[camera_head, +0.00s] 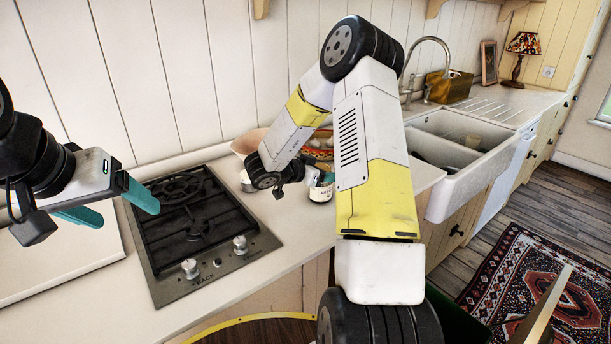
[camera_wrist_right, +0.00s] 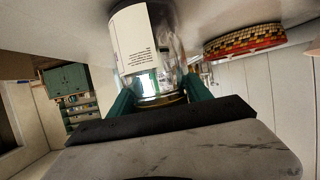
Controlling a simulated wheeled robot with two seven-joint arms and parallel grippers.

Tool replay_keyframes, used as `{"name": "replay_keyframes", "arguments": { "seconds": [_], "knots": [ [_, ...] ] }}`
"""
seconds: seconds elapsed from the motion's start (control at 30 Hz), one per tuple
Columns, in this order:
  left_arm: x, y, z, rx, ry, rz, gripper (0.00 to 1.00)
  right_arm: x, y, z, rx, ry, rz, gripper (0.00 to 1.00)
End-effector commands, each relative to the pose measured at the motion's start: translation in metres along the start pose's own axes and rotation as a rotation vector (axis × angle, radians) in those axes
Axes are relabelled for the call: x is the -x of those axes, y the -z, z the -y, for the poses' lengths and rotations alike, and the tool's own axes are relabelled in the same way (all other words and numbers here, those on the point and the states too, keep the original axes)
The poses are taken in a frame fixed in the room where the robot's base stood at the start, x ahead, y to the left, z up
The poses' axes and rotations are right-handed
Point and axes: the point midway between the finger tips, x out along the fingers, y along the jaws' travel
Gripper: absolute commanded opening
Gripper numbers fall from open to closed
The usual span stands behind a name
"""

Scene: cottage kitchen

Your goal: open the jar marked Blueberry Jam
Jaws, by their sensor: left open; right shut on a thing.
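A glass jar (camera_head: 320,190) with a white label stands on the counter behind my right arm, partly hidden by it. Its label is too small to read in the head view. In the right wrist view the jar (camera_wrist_right: 137,42) shows large, with small unreadable print on its label. My right gripper (camera_wrist_right: 160,94) is shut on the lid end of the jar, one teal finger on each side. In the head view its fingers are mostly hidden by my arm. My left gripper (camera_head: 130,214) is open and empty, above the left side of the hob, well apart from the jar.
A black gas hob (camera_head: 197,232) is set in the counter at left. A bowl (camera_head: 248,142) stands by the wall behind my right arm, and a small round container (camera_head: 247,182) is left of the jar. A patterned bowl (camera_wrist_right: 245,41) and the white sink (camera_head: 470,150) are nearby.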

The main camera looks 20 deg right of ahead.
Motion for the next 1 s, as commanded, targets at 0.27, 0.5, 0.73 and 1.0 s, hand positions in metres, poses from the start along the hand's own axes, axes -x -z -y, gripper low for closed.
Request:
{"name": "replay_keyframes", "arguments": {
  "seconds": [0.27,0.5,0.73,1.0],
  "knots": [
    [0.000,0.000,0.000,0.000,0.000,0.000,0.75,0.005,0.011,0.001,-0.002,0.003,-0.003,0.08],
    [0.000,0.000,0.000,0.000,0.000,0.000,0.75,0.022,0.031,-0.005,0.003,0.004,-0.001,0.08],
    [0.000,0.000,0.000,0.000,0.000,0.000,0.75,0.063,0.020,-0.041,0.004,0.005,-0.002,0.07],
    [0.000,0.000,0.000,0.000,0.000,0.000,0.75,0.111,0.006,-0.082,0.003,0.005,-0.002,0.07]
  ]
}}
